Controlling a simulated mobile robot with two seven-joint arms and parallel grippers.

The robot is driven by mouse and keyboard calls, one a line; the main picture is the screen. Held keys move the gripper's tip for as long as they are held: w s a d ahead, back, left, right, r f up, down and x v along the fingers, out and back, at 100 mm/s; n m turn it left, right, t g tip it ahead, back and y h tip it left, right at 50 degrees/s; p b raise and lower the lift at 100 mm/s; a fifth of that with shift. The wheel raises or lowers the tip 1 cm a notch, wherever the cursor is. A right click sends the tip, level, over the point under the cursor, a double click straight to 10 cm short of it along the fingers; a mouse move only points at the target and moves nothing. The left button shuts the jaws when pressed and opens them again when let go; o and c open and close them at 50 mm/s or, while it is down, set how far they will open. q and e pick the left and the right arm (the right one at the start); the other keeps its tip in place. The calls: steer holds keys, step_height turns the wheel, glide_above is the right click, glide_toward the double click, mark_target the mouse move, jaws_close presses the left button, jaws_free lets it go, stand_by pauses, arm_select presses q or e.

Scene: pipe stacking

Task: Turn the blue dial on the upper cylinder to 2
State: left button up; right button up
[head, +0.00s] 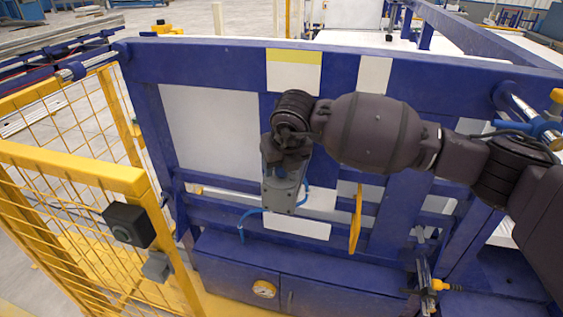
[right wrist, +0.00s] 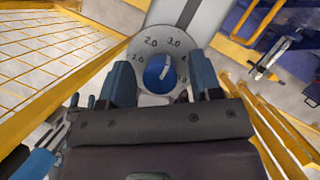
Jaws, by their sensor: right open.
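In the right wrist view the blue dial (right wrist: 160,74) sits on a round grey face with a numbered scale, on the end of a light grey cylinder (right wrist: 186,14). Its white pointer line tilts to the upper right, roughly toward 3.0; the 2.0 mark is at the upper left. My right gripper (right wrist: 162,76) is open, with one finger on each side of the dial; I cannot tell whether they touch it. In the head view my right arm reaches in from the right to the blue frame, and I cannot make out the dial there. My left gripper is not in view.
A yellow mesh fence (head: 75,170) with a black box (head: 130,224) stands at the left. A large blue frame (head: 220,60) with white panels stands ahead. A yellow handle (head: 355,222) and a low blue cabinet (head: 330,290) are near my arm.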

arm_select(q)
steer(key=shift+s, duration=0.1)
arm_select(e)
steer(key=shift+f, duration=0.1)
steer(key=c, duration=0.9)
steer(key=shift+c, duration=0.2)
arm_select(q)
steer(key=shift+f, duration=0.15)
